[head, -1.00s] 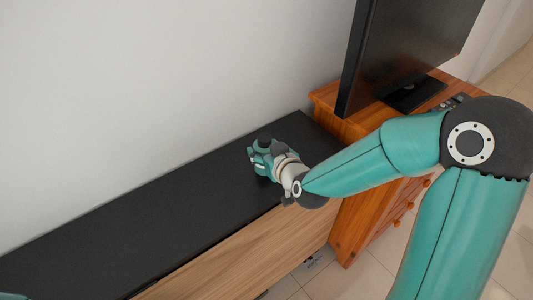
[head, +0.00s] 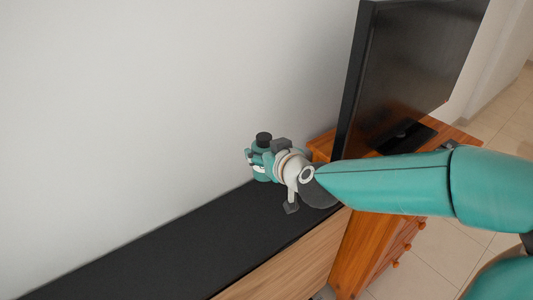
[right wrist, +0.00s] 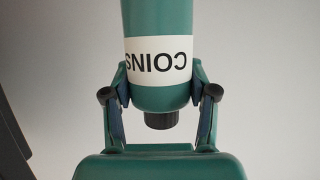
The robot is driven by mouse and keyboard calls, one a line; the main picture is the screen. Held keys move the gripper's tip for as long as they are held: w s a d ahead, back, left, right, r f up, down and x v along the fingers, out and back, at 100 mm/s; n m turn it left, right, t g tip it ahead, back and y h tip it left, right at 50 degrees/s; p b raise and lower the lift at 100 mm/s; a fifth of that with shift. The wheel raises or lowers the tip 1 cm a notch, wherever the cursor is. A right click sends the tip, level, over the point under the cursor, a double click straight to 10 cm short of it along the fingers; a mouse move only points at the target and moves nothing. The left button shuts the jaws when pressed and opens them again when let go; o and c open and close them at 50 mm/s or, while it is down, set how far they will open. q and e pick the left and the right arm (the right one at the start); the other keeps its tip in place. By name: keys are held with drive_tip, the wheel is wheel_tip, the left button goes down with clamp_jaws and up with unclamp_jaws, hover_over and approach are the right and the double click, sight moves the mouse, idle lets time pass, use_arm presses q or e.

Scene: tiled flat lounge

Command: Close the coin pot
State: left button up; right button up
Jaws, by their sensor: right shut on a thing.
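The coin pot (head: 262,171) is a green rounded jar with a black knob (head: 264,139) on top and a white label. My right gripper (head: 268,158) is shut on it, in front of the wall and seemingly above the black top. In the right wrist view the pot (right wrist: 158,18) appears upside down, with the word COINS on its label and the dark knob (right wrist: 161,121) towards my palm. The fingers (right wrist: 160,84) press on both sides of the pot by the label. I cannot see a lid seam or gap. My left gripper is not in view.
A long low cabinet with a black top (head: 165,245) runs along the pale wall (head: 120,90); its visible top is bare. A wooden drawer unit (head: 372,232) with a television (head: 405,80) stands at the right, close behind my right arm.

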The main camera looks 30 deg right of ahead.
drive_tip(key=o, duration=0.8)
clamp_jaws()
